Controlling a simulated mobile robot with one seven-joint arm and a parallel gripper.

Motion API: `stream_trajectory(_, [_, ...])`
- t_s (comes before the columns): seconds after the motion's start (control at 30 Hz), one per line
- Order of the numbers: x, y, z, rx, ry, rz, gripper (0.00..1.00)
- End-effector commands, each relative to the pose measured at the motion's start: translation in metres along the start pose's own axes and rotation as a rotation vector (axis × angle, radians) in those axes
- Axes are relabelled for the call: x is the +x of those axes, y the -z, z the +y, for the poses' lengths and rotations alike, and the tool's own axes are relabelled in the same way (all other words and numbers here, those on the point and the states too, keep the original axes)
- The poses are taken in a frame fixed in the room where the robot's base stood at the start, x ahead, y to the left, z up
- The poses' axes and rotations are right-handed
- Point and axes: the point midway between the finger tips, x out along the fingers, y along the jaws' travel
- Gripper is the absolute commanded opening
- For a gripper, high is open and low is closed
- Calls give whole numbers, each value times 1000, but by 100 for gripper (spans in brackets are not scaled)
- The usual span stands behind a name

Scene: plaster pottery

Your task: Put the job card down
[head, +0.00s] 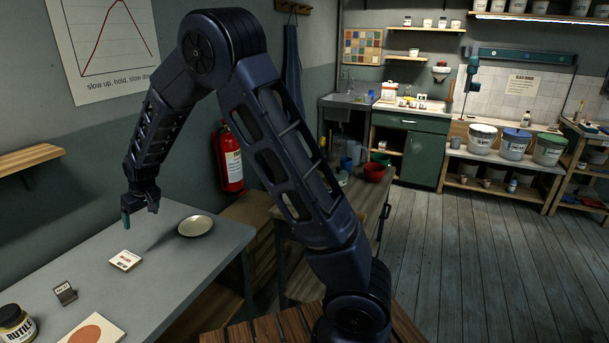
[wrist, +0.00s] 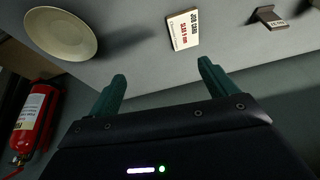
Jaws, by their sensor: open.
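The job card (head: 126,261) is a small white card with dark and red print. It lies on the grey table (head: 190,275), left of a shallow pale dish (head: 196,226). The wrist view shows the card (wrist: 183,29) with the words "JOB CARD" legible, beyond the fingertips and clear of them. My gripper (head: 139,211) is above the table, behind the card in the head view. In the wrist view its two green fingers (wrist: 163,80) are spread apart with nothing between them.
A small dark stand with a label (head: 65,292), a jar marked "RUTILE" (head: 15,325) and a white board with an orange disc (head: 93,330) are on the table's near left part. A red fire extinguisher (head: 230,157) hangs on the wall behind the table. Bare tabletop surrounds the card.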

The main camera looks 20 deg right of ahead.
Motion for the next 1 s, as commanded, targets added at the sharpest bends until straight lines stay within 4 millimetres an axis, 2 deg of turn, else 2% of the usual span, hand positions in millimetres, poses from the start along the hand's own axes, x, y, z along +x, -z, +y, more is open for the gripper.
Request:
stream_trajectory(0.03, [-23,-4,19,29,1,6,85])
stream_trajectory(0.2, [-85,-26,70,104,-1,8,85])
stream_trajectory(0.37, [-141,-56,112,170,-9,12,85])
stream_trajectory(0.5, [-187,-87,142,225,-21,18,85])
stream_trajectory(0.8, [-274,-169,187,337,-63,29,85])
stream_trajectory(1.0, [-321,-230,202,407,-106,36,85])
